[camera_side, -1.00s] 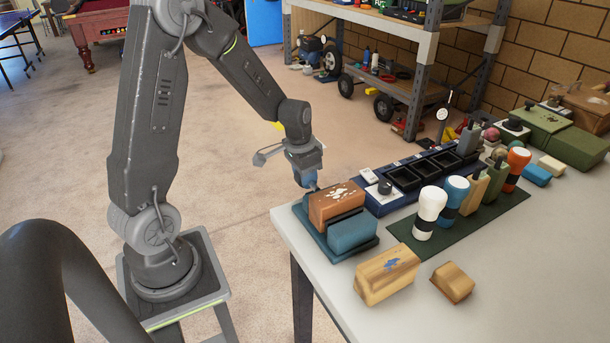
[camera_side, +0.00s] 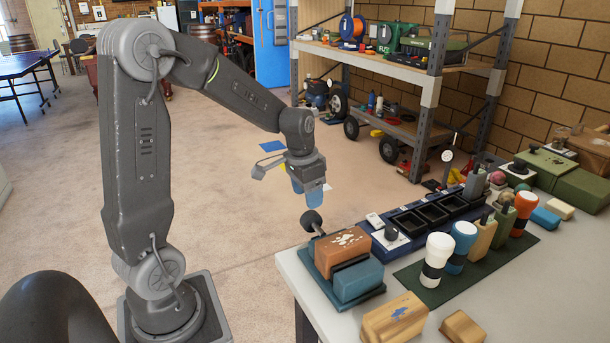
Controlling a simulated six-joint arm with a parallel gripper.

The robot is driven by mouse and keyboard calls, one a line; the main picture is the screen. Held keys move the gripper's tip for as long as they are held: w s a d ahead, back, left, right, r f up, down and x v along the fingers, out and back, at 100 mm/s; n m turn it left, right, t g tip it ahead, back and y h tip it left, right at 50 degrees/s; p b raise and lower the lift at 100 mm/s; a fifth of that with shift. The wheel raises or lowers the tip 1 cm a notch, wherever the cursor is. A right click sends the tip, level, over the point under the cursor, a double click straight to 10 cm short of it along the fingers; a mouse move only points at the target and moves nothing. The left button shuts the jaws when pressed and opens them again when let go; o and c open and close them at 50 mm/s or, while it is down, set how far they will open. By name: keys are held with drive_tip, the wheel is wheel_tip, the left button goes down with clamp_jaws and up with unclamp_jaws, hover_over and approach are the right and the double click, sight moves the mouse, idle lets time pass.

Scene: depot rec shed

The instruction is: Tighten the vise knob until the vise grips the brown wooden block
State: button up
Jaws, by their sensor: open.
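The vise (camera_side: 358,281) is blue-teal and sits on the near left corner of the table. A brown wooden block (camera_side: 335,254) with white marks on top stands in it, behind the front jaw. A dark strip shows between block and front jaw; I cannot tell whether they touch. The round black vise knob (camera_side: 312,220) sticks up at the vise's far left end, past the table edge. My gripper (camera_side: 307,192) points down with its blue fingers apart and empty. It is just above the knob in the picture, and does not appear to touch it.
A lighter wooden block (camera_side: 383,324) with a blue mark and a small block (camera_side: 462,327) lie in front. A dark blue tray (camera_side: 425,214) and a green mat (camera_side: 408,276) with several handled tools stand to the right. Open floor lies left of the table.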

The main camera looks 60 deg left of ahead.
sight(310, 213)
drive_tip(key=r, duration=0.5)
drive_tip(key=shift+s+r, duration=0.2)
drive_tip(key=shift+s, duration=0.15)
drive_tip(key=shift+w, duration=0.1)
drive_tip(key=shift+g, duration=0.7)
drive_tip(key=f, duration=0.9)
drive_tip(key=w+f, duration=0.1)
drive_tip(key=f, duration=0.3)
drive_tip(key=shift+w+f, duration=0.1)
drive_tip(key=shift+f, duration=0.25)
drive_tip(key=shift+c, duration=0.2)
